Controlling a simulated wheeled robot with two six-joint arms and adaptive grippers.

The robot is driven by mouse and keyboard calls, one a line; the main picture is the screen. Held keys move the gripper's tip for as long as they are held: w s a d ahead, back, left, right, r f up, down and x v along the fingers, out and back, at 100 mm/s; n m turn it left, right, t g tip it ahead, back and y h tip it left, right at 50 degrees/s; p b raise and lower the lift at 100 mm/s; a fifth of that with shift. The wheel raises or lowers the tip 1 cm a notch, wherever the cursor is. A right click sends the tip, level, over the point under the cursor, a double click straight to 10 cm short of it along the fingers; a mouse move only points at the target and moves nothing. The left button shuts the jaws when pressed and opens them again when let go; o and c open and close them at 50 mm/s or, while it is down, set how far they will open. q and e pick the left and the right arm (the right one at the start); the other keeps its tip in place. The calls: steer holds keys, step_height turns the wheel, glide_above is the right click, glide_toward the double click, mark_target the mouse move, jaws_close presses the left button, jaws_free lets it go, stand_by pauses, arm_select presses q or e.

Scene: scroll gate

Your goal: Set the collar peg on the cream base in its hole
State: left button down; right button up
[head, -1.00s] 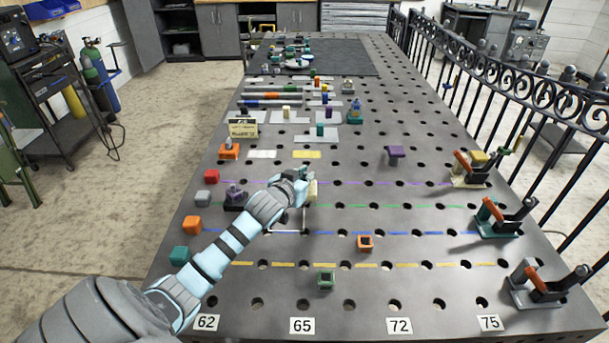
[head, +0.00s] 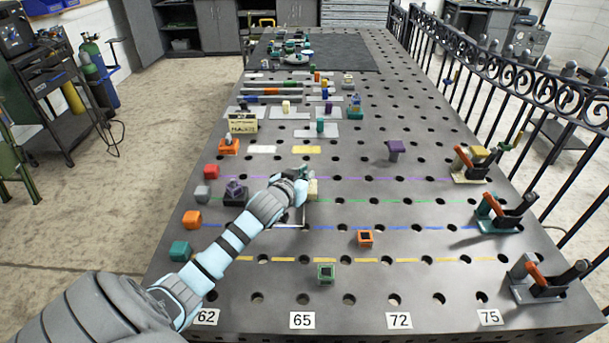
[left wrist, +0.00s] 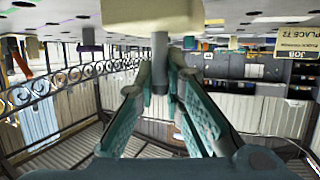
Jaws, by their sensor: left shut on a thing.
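My left gripper (head: 303,181) is over the middle of the perforated table (head: 430,215), near the purple and green dashed lines. It is shut on the grey shaft of the collar peg (left wrist: 160,55). The peg's cream base (left wrist: 152,14) is on the table side of the fingers, and its edge shows just right of the gripper in the head view (head: 313,188). The peg looks upright. The gripper hides most of it in the head view, and I cannot tell whether it touches the table or which hole is under it. My right gripper is not in view.
A purple peg-like piece (head: 396,149) stands to the right. An orange square piece (head: 365,238) and a green one (head: 326,273) are nearer. Toggle clamps (head: 503,212) line the right edge.

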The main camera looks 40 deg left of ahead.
arm_select(q)
steer(key=shift+f+b, duration=0.65)
steer(key=shift+f, duration=0.7)
steer(key=c, duration=1.6)
jaws_free()
steer(key=shift+s, duration=0.1)
steer(key=v, duration=1.2)
